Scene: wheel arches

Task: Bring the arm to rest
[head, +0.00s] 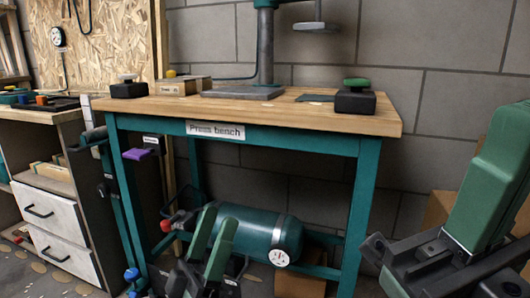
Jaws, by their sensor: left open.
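My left gripper (218,218) is low in the head view, in front of the press bench's lower part. Its two green fingers point up with a gap between them, and nothing shows between them. My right gripper (507,125) is large at the right edge, with its green finger part upright on a dark body. It is seen side-on and partly cut off by the frame, so its opening cannot be made out. Both grippers appear apart from the bench.
The press bench (300,116) has a wooden top and teal legs. A black block with a green knob (356,98) stands on its right end. A teal cylinder (252,230) lies below, behind my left gripper. A drawer cabinet (58,228) stands at the left.

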